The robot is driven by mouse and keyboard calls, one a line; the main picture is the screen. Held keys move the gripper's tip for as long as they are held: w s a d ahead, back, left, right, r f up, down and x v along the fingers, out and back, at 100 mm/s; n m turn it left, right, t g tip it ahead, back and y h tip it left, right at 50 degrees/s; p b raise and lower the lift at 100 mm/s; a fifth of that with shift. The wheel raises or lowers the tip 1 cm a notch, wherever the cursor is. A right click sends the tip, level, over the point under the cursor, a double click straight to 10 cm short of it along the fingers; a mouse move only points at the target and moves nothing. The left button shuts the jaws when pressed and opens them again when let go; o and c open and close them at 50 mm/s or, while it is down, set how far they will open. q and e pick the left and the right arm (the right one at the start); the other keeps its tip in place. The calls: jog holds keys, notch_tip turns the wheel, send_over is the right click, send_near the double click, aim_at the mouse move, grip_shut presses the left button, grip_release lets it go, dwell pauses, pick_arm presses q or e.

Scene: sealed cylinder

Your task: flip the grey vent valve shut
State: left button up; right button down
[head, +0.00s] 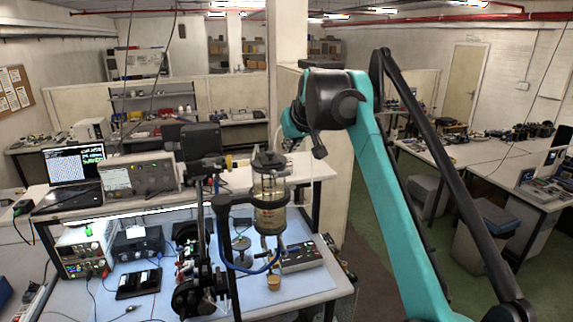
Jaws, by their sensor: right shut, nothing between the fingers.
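The sealed cylinder (270,190) stands upright in the middle, a clear vessel with amber contents, a dark lid (269,160) and a metal lower band. I cannot clearly make out the grey vent valve or its position; the area by the lid is small and partly crowded. My right arm comes in from the right, bends at the top and reaches down behind the cylinder's right side. My right gripper (281,140) is small and partly hidden beside the lid; it is shut and holds nothing. I cannot tell whether it touches anything. My left gripper is not in view.
A black stand with a box-shaped head (202,142) rises left of the cylinder. A blue hose (245,270) curves below it. A grey control box (298,257) and a small tan cup (273,283) are on the bench (305,290). Instruments crowd the left.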

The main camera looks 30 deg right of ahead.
aim_at(281, 175)
notch_tip(281, 175, down, 7)
jog(key=w, duration=0.2)
jog(key=shift+w+d+r+p, duration=0.2)
jog(key=shift+d+p, duration=0.05)
jog(key=shift+p, duration=0.2)
jog(key=shift+w, duration=0.1)
jog(key=shift+d+f+y, duration=0.1)
jog(key=shift+d+y, duration=0.1)
jog(key=shift+y, duration=0.2)
